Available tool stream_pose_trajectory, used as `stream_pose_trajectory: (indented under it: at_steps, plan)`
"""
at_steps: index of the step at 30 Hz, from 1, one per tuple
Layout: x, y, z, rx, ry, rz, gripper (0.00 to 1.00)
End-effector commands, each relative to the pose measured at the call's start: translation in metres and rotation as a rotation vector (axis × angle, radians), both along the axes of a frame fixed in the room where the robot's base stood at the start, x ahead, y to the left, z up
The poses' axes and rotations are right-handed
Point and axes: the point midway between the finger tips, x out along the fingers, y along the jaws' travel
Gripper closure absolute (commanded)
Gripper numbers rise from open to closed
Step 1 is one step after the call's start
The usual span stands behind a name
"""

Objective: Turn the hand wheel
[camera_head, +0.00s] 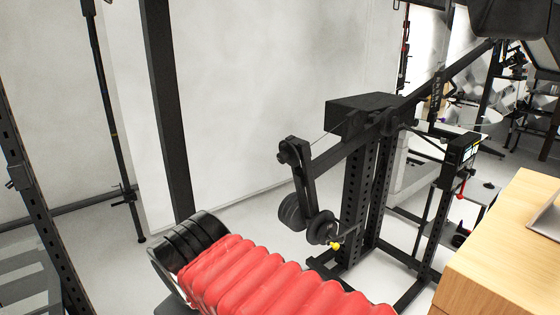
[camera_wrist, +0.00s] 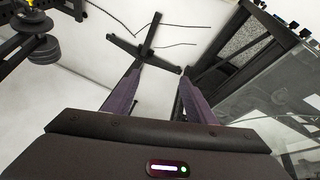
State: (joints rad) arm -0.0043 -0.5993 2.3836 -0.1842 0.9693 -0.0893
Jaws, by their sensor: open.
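A dark rig (camera_head: 362,115) stands at the centre of the head view, with an upright post and a long slanted beam. Low on its near side are dark round discs (camera_head: 292,212) and a small yellow knob (camera_head: 335,245). I cannot tell for sure which round part is the hand wheel. Similar stacked discs (camera_wrist: 38,50) show at the upper left of the wrist view, with a bit of yellow at the top edge. My gripper (camera_wrist: 160,72) is open in the wrist view, with nothing between its fingers. The discs are off to its left, apart from it.
A wooden-topped block (camera_head: 500,245) stands at the right. A dark post (camera_head: 166,110) and a metal rack (camera_head: 30,185) stand at the left. In the wrist view, a dark cross-shaped foot (camera_wrist: 147,48) lies beyond my fingers.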

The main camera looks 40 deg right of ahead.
Motion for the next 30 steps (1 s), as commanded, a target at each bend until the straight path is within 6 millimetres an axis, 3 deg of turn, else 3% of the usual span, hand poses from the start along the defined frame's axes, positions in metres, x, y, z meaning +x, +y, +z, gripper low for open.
stream_pose_trajectory:
  at_steps: [30]
  plan:
    - [0.160, -0.216, 0.052, -0.865, 0.742, 0.450, 0.49]
